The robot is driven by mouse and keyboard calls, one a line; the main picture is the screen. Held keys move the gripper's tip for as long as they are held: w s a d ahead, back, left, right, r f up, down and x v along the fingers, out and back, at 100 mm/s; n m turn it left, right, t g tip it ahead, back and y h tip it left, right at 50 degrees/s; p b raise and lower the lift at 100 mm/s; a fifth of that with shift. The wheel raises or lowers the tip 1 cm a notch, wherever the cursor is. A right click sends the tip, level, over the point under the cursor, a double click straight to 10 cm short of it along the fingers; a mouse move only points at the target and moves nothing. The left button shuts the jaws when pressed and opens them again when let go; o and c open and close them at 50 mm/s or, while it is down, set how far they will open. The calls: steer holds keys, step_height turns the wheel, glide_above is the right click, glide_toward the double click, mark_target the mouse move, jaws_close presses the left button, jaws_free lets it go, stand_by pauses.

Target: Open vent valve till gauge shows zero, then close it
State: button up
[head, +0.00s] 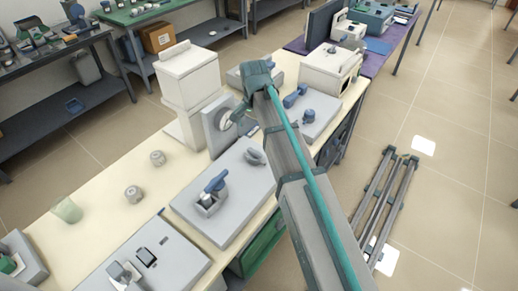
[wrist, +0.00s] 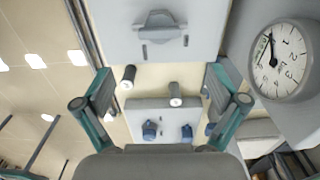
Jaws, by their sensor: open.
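The round white gauge (head: 222,122) faces out from a grey upright mount on the bench. In the wrist view the gauge (wrist: 280,62) is at the right, its dark needle pointing up the picture; the exact reading is too small to tell. A grey handle (wrist: 158,28) sits on a pale panel at the top of the wrist view. Two blue controls (wrist: 150,131) sit on another panel, lower down. I cannot tell which control is the vent valve. My gripper (wrist: 160,82) is open and empty, its fingers apart. In the head view my gripper (head: 240,107) is beside the gauge.
A pale panel with a blue-handled fitting (head: 213,187) lies in front of the gauge. A white box unit (head: 190,75) stands behind it, and another white unit (head: 332,67) is farther right.

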mark_target(255, 152)
step_height(255, 152, down, 10)
steer(key=p, duration=0.2)
steer(key=shift+s+f+p, duration=0.15)
steer(key=shift+f+p, duration=0.1)
steer(key=shift+p, duration=0.15)
steer(key=shift+c, duration=0.2)
steer(key=c, duration=1.1)
